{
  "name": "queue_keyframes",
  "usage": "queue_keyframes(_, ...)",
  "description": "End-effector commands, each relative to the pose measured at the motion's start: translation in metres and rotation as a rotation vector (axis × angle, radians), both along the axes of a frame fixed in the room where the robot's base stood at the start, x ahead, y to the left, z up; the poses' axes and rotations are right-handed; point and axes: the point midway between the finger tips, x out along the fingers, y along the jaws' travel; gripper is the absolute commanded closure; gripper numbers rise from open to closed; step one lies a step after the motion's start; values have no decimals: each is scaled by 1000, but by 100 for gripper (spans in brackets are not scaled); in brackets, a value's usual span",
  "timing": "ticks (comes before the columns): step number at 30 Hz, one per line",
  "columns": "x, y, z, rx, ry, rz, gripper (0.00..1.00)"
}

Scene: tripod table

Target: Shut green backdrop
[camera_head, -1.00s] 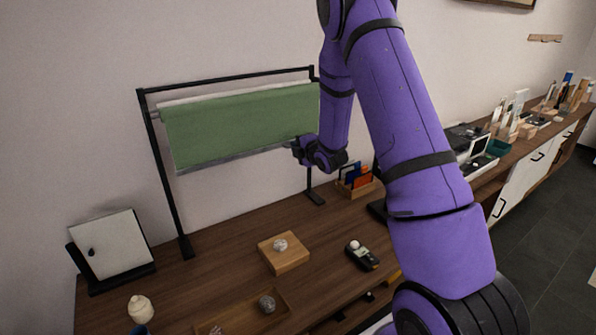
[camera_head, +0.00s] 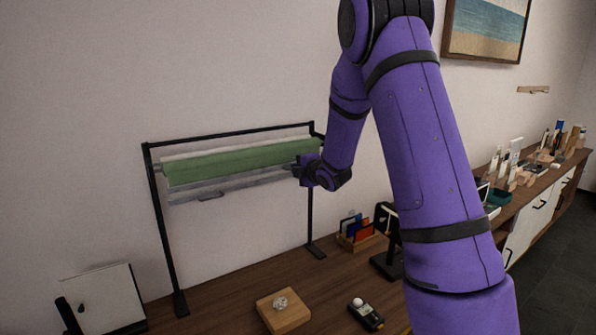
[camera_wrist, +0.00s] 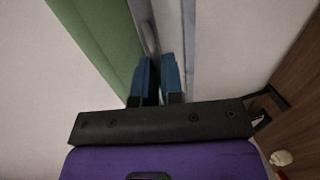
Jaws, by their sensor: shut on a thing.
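The green backdrop (camera_head: 240,160) hangs from a black stand against the wall. Only a short strip of green shows, with a pale grey band (camera_head: 235,183) and a small handle below it. My gripper (camera_head: 299,171) is at the right end of this lower part. In the wrist view, the blue fingers (camera_wrist: 160,76) are close together at the backdrop's lower part, with green cloth (camera_wrist: 100,35) to the left and a grey handle (camera_wrist: 149,38) just beyond the tips. The exact part held between the fingers is hidden.
The stand's black legs (camera_head: 165,235) rise from the brown table. A wooden block (camera_head: 283,311) with a clear knob, a black handheld device (camera_head: 366,314), a card holder (camera_head: 357,236) and a white panel (camera_head: 102,297) stand below. The wall above the stand is clear.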

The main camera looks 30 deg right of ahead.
Motion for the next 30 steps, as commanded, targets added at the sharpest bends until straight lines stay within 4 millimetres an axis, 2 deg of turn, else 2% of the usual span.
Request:
queue_keyframes(1,2,0,6,-1,-14,1,100)
queue_keyframes(3,2,0,6,-1,-15,1,80)
queue_keyframes(5,2,0,6,-1,-14,1,68)
queue_keyframes(13,1,0,4,-1,-10,0,68)
queue_keyframes(17,-6,-1,5,-1,-9,0,68)
queue_keyframes(30,-80,-3,22,-1,-11,-1,68)
